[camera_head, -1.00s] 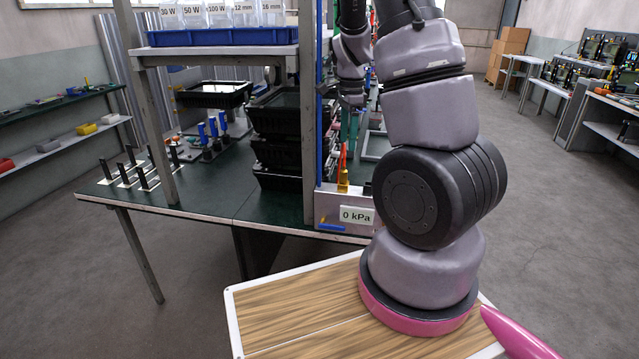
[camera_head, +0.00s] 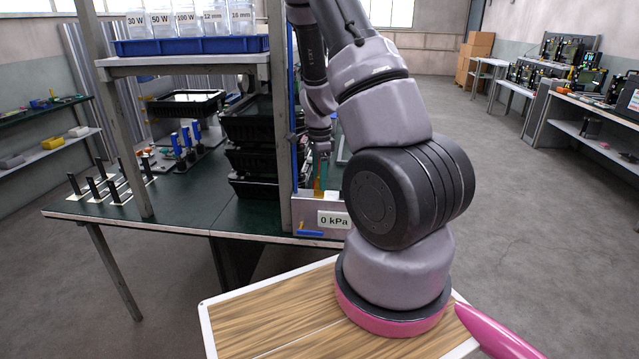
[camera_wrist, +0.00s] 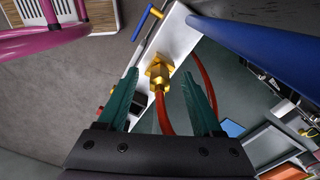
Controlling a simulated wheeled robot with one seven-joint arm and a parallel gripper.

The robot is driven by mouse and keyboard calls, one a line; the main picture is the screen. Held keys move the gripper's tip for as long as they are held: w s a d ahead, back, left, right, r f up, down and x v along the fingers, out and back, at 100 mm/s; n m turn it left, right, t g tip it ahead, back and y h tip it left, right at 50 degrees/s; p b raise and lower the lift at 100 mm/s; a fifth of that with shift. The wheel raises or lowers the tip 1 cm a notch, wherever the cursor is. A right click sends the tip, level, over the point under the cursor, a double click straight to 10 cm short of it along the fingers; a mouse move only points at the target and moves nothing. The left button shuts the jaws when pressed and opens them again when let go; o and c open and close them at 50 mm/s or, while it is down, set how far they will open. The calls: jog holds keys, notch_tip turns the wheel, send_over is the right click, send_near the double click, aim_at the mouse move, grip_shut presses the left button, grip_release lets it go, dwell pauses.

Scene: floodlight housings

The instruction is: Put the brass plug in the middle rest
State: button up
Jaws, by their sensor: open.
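The brass plug (camera_wrist: 158,74), a gold fitting with a red hose (camera_wrist: 163,112), stands at a white box (camera_wrist: 176,45) in the wrist view. My gripper (camera_wrist: 160,84) is open, with one green finger on each side of the plug and visible gaps between. In the head view my gripper (camera_head: 320,168) is low over the box (camera_head: 308,206) with the "0 kPa" label, at the bench's front edge. The brass there is mostly hidden by the fingers. I cannot make out the middle rest in either view.
A blue post (camera_wrist: 250,42) runs close to my gripper on the right in the wrist view. A blue lever (camera_wrist: 143,22) is on the box. Stacked black trays (camera_head: 253,150) and a shelf upright (camera_head: 278,110) stand left of my arm. Open floor lies to the right.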

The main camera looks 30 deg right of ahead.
grip_shut()
